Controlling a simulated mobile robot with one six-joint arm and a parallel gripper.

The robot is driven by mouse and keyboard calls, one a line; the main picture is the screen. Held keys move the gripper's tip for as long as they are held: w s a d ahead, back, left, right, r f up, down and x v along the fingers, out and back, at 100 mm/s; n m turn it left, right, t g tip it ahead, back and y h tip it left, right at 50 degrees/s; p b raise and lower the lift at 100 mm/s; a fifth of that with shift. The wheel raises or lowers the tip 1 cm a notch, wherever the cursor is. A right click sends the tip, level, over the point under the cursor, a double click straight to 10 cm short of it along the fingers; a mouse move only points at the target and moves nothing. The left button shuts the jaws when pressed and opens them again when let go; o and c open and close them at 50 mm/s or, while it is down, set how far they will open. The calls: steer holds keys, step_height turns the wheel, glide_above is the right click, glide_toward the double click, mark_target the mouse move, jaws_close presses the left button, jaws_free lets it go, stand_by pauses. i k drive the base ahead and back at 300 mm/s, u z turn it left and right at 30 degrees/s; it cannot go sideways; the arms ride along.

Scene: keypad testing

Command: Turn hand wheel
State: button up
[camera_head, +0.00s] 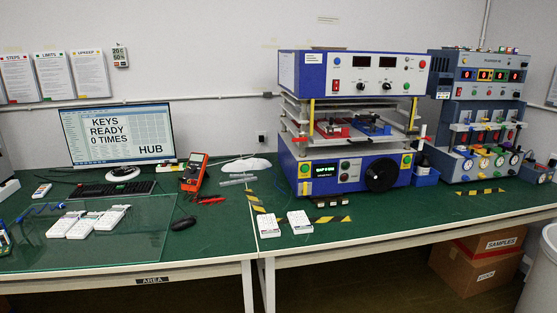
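The hand wheel (382,174) is a round black wheel on the lower front of the blue and white test machine (340,70), right of a small green-lit display. Its face is dark, so its handle and turned position cannot be made out. The machine stands on the green-topped bench at the middle right. My gripper is not in view.
Two white keypads (284,223) lie on the bench in front of the machine, near hazard tape. A grey multi-channel tester (485,100) stands to the right. A monitor (118,134), an orange multimeter (194,172) and a glass sheet (120,250) are at left. Boxes (478,262) sit beneath.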

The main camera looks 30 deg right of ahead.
mark_target(382, 174)
steer(key=z, duration=4.3)
steer(key=i, duration=0.1)
steer(key=u, duration=2.8)
